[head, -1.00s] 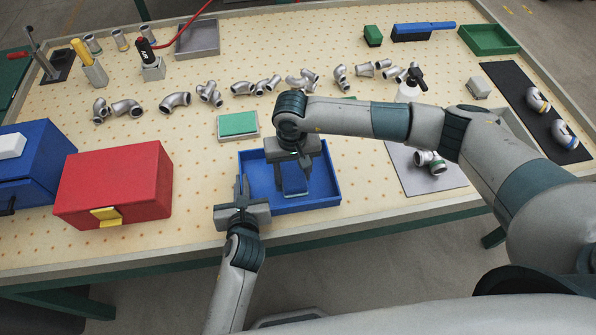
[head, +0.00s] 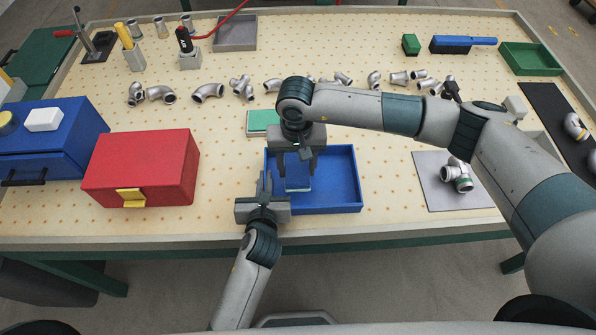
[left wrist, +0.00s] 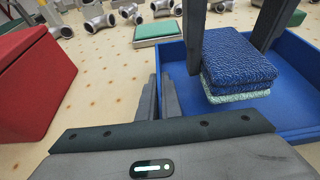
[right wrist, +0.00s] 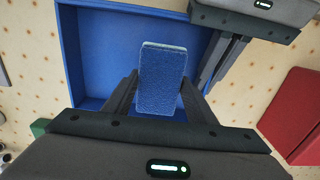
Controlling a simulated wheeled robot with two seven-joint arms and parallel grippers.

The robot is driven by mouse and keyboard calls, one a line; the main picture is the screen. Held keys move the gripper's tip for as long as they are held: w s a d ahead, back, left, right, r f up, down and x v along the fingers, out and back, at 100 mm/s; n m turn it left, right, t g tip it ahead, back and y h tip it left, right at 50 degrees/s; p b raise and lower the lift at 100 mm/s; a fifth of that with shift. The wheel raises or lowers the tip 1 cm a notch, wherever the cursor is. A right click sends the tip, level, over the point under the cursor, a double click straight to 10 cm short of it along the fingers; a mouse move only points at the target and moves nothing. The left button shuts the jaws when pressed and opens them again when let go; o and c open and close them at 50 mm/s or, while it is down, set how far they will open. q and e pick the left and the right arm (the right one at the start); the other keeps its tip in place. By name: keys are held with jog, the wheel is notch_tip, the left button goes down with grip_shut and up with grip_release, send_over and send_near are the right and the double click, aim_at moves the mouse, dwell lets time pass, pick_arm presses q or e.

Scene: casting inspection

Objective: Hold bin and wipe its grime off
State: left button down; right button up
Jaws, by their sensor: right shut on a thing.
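The blue bin (head: 345,178) lies on the table near its front edge. My right gripper (head: 297,172) is shut on a blue scrubbing pad (head: 298,184) with a pale green underside, inside the bin towards its left wall. The pad also shows in the left wrist view (left wrist: 238,62) and the right wrist view (right wrist: 160,80). My left gripper (head: 266,188) is at the bin's left wall near the front corner, its fingers close together. I cannot tell whether they clamp the wall. No grime shows on the visible bin floor; the pad and right gripper hide part of it.
A red box (head: 140,165) and a blue drawer box (head: 50,150) stand to the left. A green-topped block (head: 262,122) sits behind the bin. Several metal pipe fittings (head: 208,92) lie in a row further back. A grey mat (head: 430,185) with a fitting is to the right.

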pick_arm(q)
jog(key=shift+f, duration=0.2)
pick_arm(e)
jog(key=shift+r, duration=1.9)
pick_arm(q)
jog(key=c, duration=1.9)
grip_release()
jog(key=shift+r, duration=0.1)
jog(key=v, duration=1.2)
